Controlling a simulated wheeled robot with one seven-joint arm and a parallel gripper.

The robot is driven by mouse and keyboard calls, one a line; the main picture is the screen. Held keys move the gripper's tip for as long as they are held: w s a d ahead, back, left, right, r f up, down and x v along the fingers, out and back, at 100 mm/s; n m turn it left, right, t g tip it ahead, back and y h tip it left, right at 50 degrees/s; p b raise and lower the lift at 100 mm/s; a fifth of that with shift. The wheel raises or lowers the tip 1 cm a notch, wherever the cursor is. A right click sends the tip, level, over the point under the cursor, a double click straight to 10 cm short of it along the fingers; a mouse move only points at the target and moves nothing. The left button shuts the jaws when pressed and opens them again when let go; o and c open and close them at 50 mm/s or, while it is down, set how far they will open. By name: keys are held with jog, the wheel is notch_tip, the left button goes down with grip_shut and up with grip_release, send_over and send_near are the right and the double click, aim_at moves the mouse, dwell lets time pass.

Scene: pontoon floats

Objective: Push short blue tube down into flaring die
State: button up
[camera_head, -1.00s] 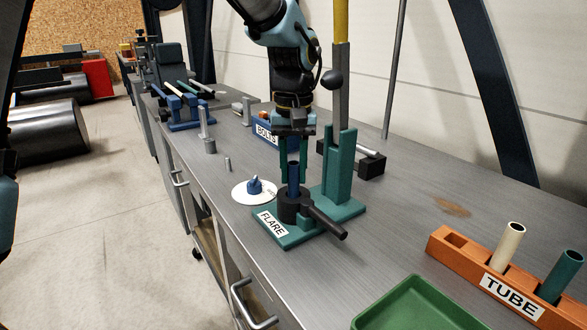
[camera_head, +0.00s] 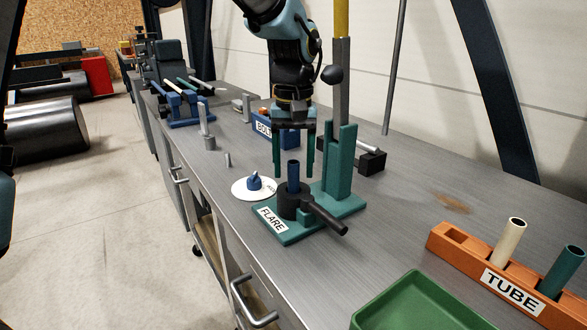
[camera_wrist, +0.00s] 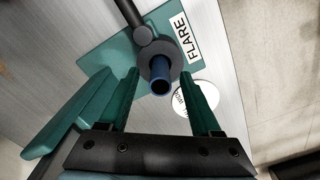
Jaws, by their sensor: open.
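The short blue tube (camera_head: 293,176) stands upright in the black round die (camera_head: 291,203) on the green FLARE base (camera_head: 284,238). Its upper part sticks out above the die. It also shows in the wrist view (camera_wrist: 160,76), its open end facing the camera. My gripper (camera_head: 294,172) is open, with green fingers pointing down on either side of the tube's upper end and apart from it. In the wrist view my gripper (camera_wrist: 164,80) has its fingers spread wide, with the tube between and beyond them. The depth of the tube inside the die is hidden.
A green upright press post (camera_head: 340,170) with a black knob rises right of the die. The die's black handle (camera_head: 325,217) sticks out front right. An orange TUBE rack (camera_head: 470,256) and green tray (camera_head: 425,300) are front right.

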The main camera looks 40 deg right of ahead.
notch_tip(320, 180, up, 10)
jog(key=shift+f+b, duration=0.1)
jog(key=shift+b, duration=0.35)
